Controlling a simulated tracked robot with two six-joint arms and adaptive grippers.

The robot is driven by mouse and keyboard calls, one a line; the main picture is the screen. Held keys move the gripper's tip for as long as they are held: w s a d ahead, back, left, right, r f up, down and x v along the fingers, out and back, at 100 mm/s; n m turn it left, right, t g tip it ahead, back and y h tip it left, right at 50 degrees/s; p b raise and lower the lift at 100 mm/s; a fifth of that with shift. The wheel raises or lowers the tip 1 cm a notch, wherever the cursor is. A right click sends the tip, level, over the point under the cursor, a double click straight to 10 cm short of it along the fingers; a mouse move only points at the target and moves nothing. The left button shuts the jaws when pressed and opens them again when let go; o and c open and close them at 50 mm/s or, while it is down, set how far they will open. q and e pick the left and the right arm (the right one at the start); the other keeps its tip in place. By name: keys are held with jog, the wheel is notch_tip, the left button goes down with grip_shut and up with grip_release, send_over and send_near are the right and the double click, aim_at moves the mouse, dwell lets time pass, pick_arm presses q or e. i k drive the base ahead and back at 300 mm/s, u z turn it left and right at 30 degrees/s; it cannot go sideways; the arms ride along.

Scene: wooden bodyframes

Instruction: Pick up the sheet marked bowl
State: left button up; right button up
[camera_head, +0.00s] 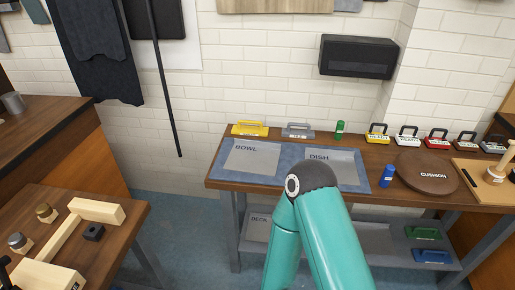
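The sheet marked BOWL (252,161) is a flat grey rectangle with dark lettering at its upper left. It lies on the left half of a blue mat (213,176) on the wooden bench against the wall. Neither of my grippers can be made out in the view.
A yellow-handled block (250,128) and a grey-handled block (298,131) stand behind the mat. A table with wooden parts (97,211) stands front left.

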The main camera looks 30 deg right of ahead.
aim_at(249, 156)
jog(key=z, duration=0.25)
jog(key=i, duration=0.65)
jog(key=z, duration=0.6)
